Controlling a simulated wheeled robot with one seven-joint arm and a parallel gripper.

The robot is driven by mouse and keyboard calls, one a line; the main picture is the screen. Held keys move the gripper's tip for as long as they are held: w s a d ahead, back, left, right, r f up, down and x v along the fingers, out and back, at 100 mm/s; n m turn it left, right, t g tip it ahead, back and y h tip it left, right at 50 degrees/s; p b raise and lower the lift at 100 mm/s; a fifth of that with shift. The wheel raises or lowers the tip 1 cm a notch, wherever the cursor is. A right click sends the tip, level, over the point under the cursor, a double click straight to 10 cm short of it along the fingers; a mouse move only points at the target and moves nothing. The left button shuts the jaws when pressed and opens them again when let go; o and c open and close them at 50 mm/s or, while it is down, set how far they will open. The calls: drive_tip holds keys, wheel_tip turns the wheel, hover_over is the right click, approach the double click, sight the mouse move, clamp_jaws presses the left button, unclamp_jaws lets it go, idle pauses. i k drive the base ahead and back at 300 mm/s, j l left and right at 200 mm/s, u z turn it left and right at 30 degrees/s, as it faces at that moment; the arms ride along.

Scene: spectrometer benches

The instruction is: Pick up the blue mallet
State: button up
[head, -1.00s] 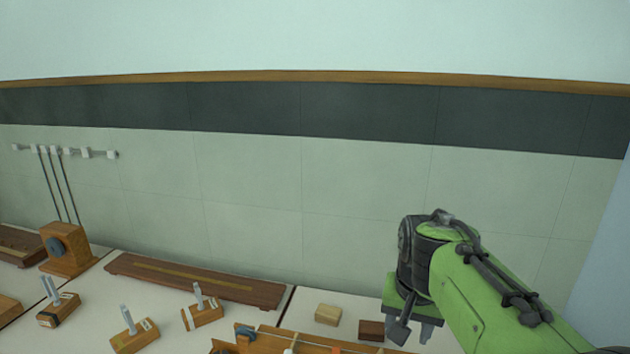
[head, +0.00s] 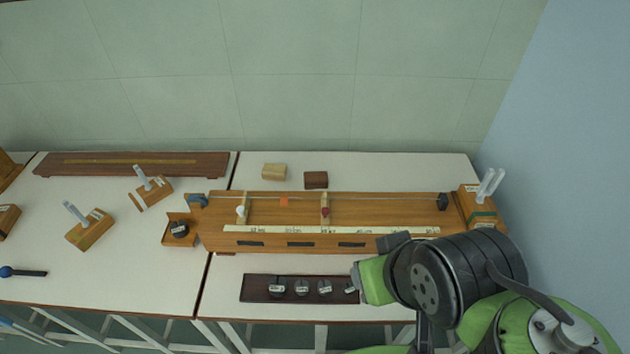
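A small mallet with a blue head and a dark handle (head: 28,273) lies on the white bench top at the far left, near the front edge. Its head points left and its handle points right. My arm (head: 455,275), green and black, is at the lower right, far from the mallet. My gripper's fingers cannot be made out behind the arm links, so I cannot see whether they are open or shut.
A long wooden apparatus with a scale (head: 390,215) fills the right bench. A dark tray of weights (head: 262,296) lies in front of it. Wooden blocks with upright prongs (head: 90,235) stand behind and right of the mallet. A blue-grey wall (head: 570,160) closes the right side.

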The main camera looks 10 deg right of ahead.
sight(5, 272)
drive_tip(key=u, duration=1.95)
drive_tip(key=i+j, duration=0.1)
drive_tip(key=j, duration=0.25)
drive_tip(key=i+j+z, duration=0.1)
drive_tip(key=j, duration=0.25)
drive_tip(key=i+j+z, duration=0.1)
drive_tip(key=j, duration=0.25)
drive_tip(key=i+j+z, duration=0.1)
drive_tip(key=i+j, duration=0.45)
drive_tip(key=i+j+z, duration=0.15)
drive_tip(key=i+j, duration=0.4)
drive_tip(key=i+j+z, duration=0.1)
drive_tip(key=i+j, duration=0.4)
drive_tip(key=j, duration=0.15)
drive_tip(key=i+j+z, duration=0.1)
drive_tip(key=i, duration=0.3)
drive_tip(key=i+j, duration=0.1)
drive_tip(key=i, duration=0.3)
drive_tip(key=i+j+z, duration=0.15)
drive_tip(key=i, duration=0.25)
